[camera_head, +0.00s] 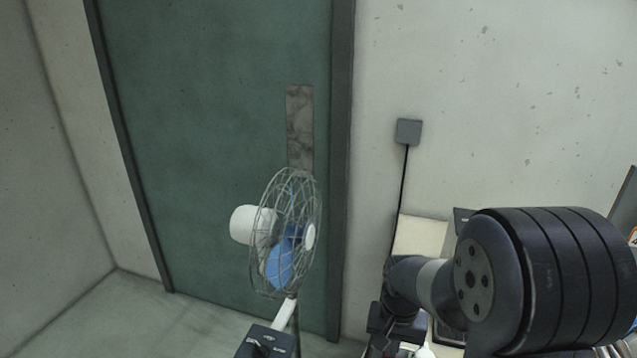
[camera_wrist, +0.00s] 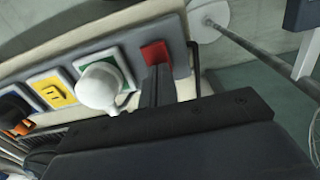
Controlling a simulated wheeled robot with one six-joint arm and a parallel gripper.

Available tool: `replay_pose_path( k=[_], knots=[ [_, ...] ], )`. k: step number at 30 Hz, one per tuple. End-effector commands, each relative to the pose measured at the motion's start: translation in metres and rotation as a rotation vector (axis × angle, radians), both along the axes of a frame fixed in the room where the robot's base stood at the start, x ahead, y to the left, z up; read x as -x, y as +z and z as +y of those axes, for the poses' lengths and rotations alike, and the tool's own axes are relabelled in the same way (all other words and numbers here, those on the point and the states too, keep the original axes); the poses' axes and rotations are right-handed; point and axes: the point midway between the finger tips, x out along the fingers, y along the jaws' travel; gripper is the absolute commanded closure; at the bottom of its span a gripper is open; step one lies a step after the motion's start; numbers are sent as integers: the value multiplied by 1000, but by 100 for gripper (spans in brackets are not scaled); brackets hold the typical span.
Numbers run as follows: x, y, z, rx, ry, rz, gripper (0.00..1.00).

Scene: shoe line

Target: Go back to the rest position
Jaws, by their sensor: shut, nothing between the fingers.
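My gripper (camera_wrist: 160,72) shows in the wrist view as dark fingers close together, rising from a wide dark body along the bottom edge. It is shut and empty. Its tips overlap the lower part of a red square (camera_wrist: 154,50) on a grey panel; I cannot tell if they touch it. In the head view my arm fills the lower right, and the gripper cannot be made out there.
The grey panel (camera_wrist: 120,42) also bears a white rounded part (camera_wrist: 98,86) on a green square, a yellow square (camera_wrist: 53,91) and an orange-and-black item (camera_wrist: 18,118). A standing fan (camera_head: 286,235) is left of my arm, before a green door (camera_head: 215,120). A wall box (camera_head: 408,131) has a cable.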

Motion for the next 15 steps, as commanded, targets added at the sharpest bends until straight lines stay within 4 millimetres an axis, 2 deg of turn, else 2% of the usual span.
replay_pose_path(
  k=[3, 15],
  knots=[
    [0, -5, 0, 0, 0, 0, 100],
    [0, 0, 0, 0, 0, 1, 100]
  ],
)
